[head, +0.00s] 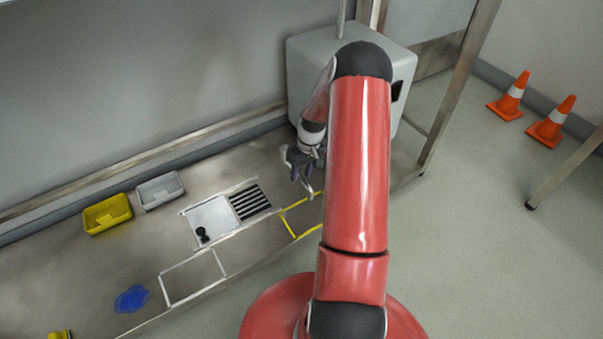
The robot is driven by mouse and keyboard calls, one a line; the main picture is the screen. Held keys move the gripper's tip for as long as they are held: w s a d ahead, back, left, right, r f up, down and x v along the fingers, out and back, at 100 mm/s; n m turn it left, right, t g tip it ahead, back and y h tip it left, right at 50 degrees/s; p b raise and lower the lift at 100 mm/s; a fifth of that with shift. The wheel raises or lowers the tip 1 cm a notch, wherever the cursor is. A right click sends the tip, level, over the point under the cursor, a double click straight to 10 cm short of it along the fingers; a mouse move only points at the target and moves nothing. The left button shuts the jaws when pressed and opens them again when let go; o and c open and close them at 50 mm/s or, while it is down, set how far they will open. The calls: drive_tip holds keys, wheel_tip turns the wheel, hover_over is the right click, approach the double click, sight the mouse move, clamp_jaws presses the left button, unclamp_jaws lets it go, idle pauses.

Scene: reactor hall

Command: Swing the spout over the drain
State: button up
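A drain grate (250,202) with dark slots lies in the bench top, beside a pale plate with a small black knob. A short pale curved piece (309,190), which looks like the spout, shows just below my gripper, to the right of the grate. My gripper (297,170) is small and dark in the picture, at or very near that piece. I cannot tell whether it touches it or whether the fingers are open or shut. My red arm hides part of the area to the right, including any base of the spout.
A large grey box (309,62) stands at the bench's back right, behind my arm. A yellow tray (107,222) and a grey tray (178,193) stand at left. A blue patch (132,298) lies in front. White and yellow outlines mark the bench. Orange cones (513,90) stand on the floor.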

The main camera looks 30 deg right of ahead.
drive_tip(key=shift+f, duration=0.1)
clamp_jaws()
